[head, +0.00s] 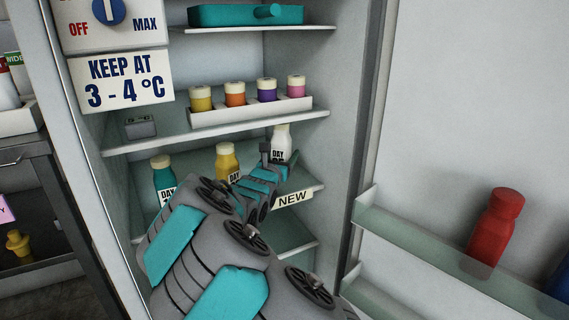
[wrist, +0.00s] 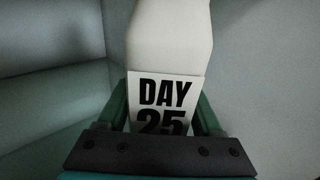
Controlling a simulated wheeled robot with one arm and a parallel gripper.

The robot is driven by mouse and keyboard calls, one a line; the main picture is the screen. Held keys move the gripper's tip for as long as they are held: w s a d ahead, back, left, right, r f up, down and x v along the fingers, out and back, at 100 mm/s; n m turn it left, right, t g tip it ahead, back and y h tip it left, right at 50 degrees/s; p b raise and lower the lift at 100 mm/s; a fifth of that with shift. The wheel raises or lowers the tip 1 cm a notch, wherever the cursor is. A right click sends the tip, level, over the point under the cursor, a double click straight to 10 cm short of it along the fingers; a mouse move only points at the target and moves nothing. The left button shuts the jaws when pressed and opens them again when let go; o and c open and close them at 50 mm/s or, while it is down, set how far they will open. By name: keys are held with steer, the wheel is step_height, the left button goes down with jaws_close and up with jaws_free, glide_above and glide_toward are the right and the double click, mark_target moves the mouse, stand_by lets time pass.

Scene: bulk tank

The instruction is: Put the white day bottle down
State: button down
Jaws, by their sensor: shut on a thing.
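The white day bottle (head: 281,141) is upright at the right end of the middle glass shelf in the open fridge. In the wrist view the white bottle (wrist: 168,45) carries a label reading DAY 25. My gripper (head: 273,160) is shut on it, with a finger on each side of the label in the wrist view (wrist: 165,115). The bottle's base is hidden, so I cannot tell whether it touches the shelf. A yellow day bottle (head: 228,161) and a teal day bottle (head: 163,178) stand to its left on the same shelf.
The shelf above holds a white rack (head: 250,111) of small coloured jars and a small grey box (head: 140,127). A NEW tag (head: 293,198) is on the shelf's front edge. The open door at right holds a red bottle (head: 496,228). My arm hides much of the lower shelves.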

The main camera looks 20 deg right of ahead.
steer(key=shift+w+d+f, duration=0.15)
steer(key=shift+w+d, duration=0.05)
steer(key=shift+w, duration=0.15)
steer(key=shift+f, duration=1.55)
steer(key=shift+b, duration=0.3)
steer(key=shift+f, duration=0.2)
steer(key=shift+c, duration=0.2)
jaws_free()
steer(key=shift+r, duration=0.1)
steer(key=shift+r, duration=0.2)
steer(key=v, duration=1.2)
